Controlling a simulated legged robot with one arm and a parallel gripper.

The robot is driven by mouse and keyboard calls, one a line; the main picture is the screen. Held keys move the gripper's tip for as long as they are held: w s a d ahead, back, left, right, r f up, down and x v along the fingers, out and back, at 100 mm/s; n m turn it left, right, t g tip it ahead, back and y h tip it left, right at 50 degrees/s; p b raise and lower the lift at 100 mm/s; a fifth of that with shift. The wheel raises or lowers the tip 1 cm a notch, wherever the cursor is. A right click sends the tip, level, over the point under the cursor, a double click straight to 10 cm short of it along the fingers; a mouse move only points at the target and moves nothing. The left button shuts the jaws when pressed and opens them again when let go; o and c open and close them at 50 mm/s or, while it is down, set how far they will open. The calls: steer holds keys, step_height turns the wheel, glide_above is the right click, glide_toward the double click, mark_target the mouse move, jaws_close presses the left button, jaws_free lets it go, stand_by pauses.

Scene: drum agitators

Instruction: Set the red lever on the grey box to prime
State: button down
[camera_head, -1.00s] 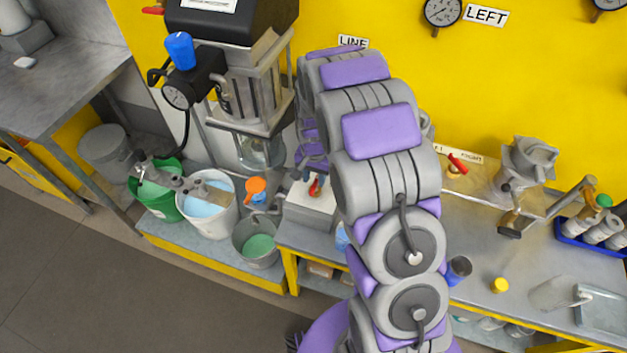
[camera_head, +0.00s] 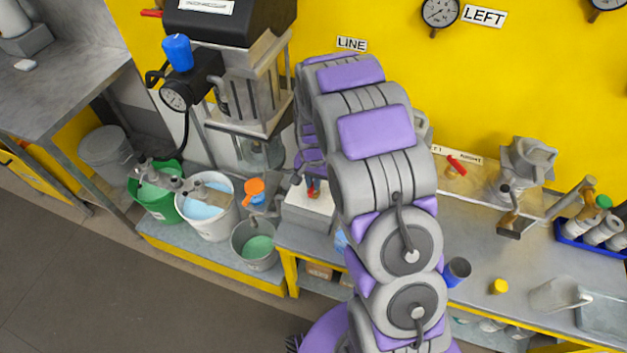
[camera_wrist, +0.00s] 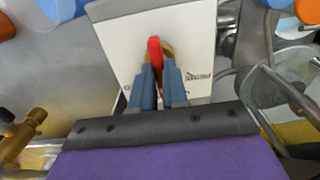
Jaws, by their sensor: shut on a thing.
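The grey box (camera_head: 306,213) with a pale top plate stands on the left end of the bench, left of my arm. Its red lever (camera_head: 313,191) shows small beside my arm. In the wrist view the pale top plate (camera_wrist: 187,40) lies below my gripper, with dark lettering, partly hidden, at its lower right. The red lever (camera_wrist: 155,50) sits between the fingertips. My gripper (camera_wrist: 160,68) is shut on the lever. A brass part shows next to the lever. In the head view my arm hides most of the gripper.
A grey bucket (camera_head: 256,250) with green contents, a white bucket (camera_head: 213,222) and a green bucket (camera_head: 157,206) stand left of the box. An orange-topped thing (camera_head: 253,188) is close by. A second red lever (camera_head: 456,164) is right of my arm.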

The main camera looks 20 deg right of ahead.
steer(key=shift+w+r+n, duration=0.1)
steer(key=shift+n, duration=0.3)
steer(key=n+p, duration=0.2)
steer(key=n, duration=0.1)
steer(key=shift+n, duration=0.3)
steer(key=shift+w+n+p, duration=0.1)
steer(key=shift+n+p, duration=0.75)
steer(key=shift+n, duration=1.45)
steer(key=c, duration=1.1)
jaws_free()
steer(key=shift+c, duration=0.2)
step_height(320, 180, up, 17)
steer(key=p, duration=0.1)
steer(key=shift+p, duration=0.3)
